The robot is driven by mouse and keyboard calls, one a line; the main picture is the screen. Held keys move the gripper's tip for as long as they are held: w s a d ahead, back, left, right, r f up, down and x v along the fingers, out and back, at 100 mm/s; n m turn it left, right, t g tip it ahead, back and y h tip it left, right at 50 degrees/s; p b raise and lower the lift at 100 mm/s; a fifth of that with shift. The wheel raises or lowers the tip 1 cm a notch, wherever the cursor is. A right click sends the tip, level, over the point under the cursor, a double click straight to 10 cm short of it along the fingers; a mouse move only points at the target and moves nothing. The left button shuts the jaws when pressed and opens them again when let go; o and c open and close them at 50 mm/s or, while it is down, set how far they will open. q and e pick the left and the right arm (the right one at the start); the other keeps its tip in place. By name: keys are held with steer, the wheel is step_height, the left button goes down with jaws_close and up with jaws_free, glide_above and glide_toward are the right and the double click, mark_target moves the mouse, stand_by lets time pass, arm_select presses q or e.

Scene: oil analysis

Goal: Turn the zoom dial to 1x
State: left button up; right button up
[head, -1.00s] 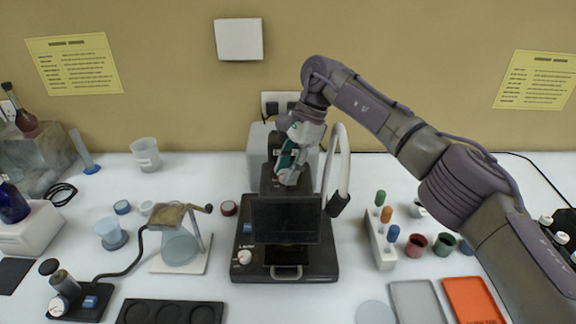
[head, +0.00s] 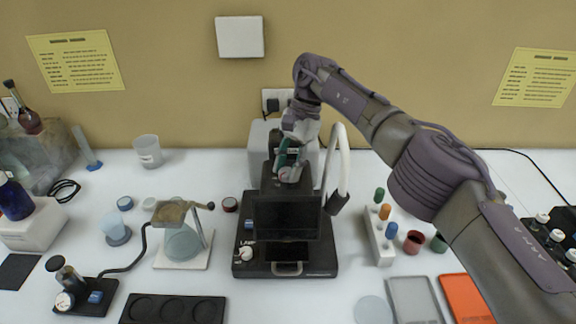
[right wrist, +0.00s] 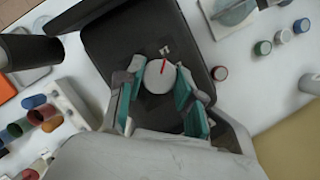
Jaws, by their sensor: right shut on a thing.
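The zoom dial (right wrist: 158,76) is a round grey-white knob on top of the black microscope (head: 318,262). A red line on it points up in the right wrist view, close to a small white mark (right wrist: 165,50) that is too small to read. My right gripper (right wrist: 159,78) is shut on the dial from above, with teal-padded fingers on both sides of it. In the head view my right gripper (head: 289,172) is at the top of the microscope, behind the dark screen (head: 287,218), and the dial is hidden. My left gripper is not in view.
A white curved lamp arm (head: 338,160) stands close to the right of the gripper. A rack with coloured-cap vials (head: 380,240) stands farther right. A glass-dish stand (head: 182,262) is to the left. A wall socket (head: 276,100) is behind the microscope.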

steer(key=o, duration=1.2)
steer(key=shift+c, duration=0.2)
steer(key=shift+f, duration=0.1)
